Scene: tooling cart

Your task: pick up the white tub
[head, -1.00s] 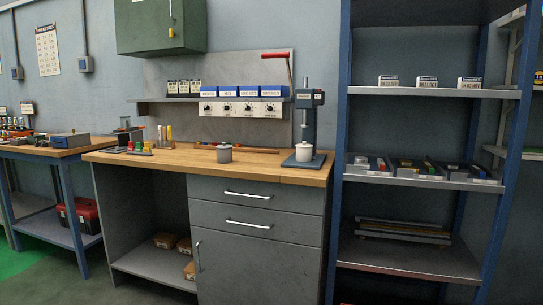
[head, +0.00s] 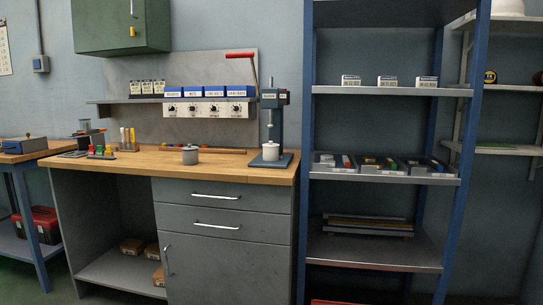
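A white tub (head: 270,151) stands upright on the dark base of a press (head: 272,117) with a red lever, at the right end of the wooden worktop (head: 225,168). It sits directly under the press column's head. A grey lidded pot (head: 190,155) stands on the worktop to its left. My gripper is not in view.
A blue-framed shelf unit (head: 386,91) stands just right of the bench, holding small labelled boxes and trays. Colored small items (head: 100,152) sit at the worktop's left end. The worktop's front middle is clear. Grey drawers (head: 215,196) are shut.

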